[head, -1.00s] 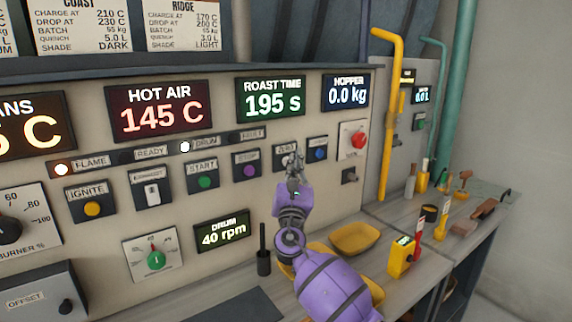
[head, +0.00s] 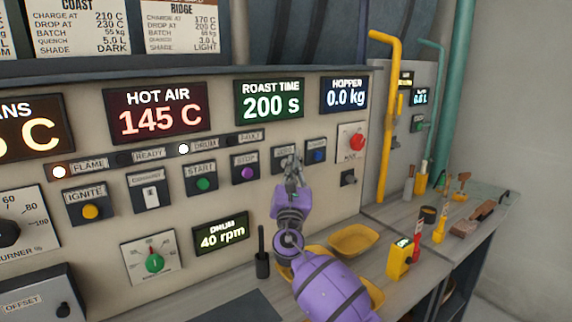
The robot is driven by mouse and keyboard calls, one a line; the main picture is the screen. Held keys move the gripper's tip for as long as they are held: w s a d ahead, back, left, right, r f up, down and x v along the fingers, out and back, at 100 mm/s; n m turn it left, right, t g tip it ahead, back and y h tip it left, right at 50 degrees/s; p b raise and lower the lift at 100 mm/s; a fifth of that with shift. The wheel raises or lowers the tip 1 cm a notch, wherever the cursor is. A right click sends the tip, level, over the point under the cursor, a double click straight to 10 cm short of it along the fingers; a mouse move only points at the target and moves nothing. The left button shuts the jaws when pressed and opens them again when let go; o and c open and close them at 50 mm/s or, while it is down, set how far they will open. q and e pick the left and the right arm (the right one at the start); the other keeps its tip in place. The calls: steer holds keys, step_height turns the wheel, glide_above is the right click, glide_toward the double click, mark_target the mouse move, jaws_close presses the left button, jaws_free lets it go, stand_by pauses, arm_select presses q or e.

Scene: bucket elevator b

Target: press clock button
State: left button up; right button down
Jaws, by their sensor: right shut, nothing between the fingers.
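The control panel (head: 105,178) carries a small button plate (head: 281,154) below the green ROAST TIME display (head: 270,100), which reads 200 s. Its label is too small to read surely, and my gripper hides its button. I cannot tell whether this is the clock button. My right gripper (head: 291,162) is shut and empty, with its fingers pointing up toward the panel in front of that plate. I cannot tell whether the fingertips touch it. My left gripper is not in view.
A purple STOP button (head: 247,172) is to the left and a blue button (head: 318,154) to the right. A red knob (head: 356,142) is farther right. Below, yellow trays (head: 355,239), a black-handled tool (head: 262,262) and a yellow device (head: 398,262) stand on the bench.

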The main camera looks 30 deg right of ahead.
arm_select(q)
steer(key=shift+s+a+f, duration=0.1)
arm_select(e)
steer(key=shift+w, duration=0.15)
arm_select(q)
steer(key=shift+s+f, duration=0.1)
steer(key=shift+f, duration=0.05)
arm_select(e)
steer(key=shift+w, duration=0.3)
arm_select(q)
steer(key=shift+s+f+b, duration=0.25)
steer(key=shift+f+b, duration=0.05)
steer(key=shift+b, duration=0.05)
arm_select(e)
steer(key=shift+w, duration=0.45)
stand_by(0.4)
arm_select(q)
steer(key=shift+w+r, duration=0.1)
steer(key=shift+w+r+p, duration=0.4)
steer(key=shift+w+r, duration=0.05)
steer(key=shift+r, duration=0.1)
arm_select(e)
steer(key=shift+s, duration=0.9)
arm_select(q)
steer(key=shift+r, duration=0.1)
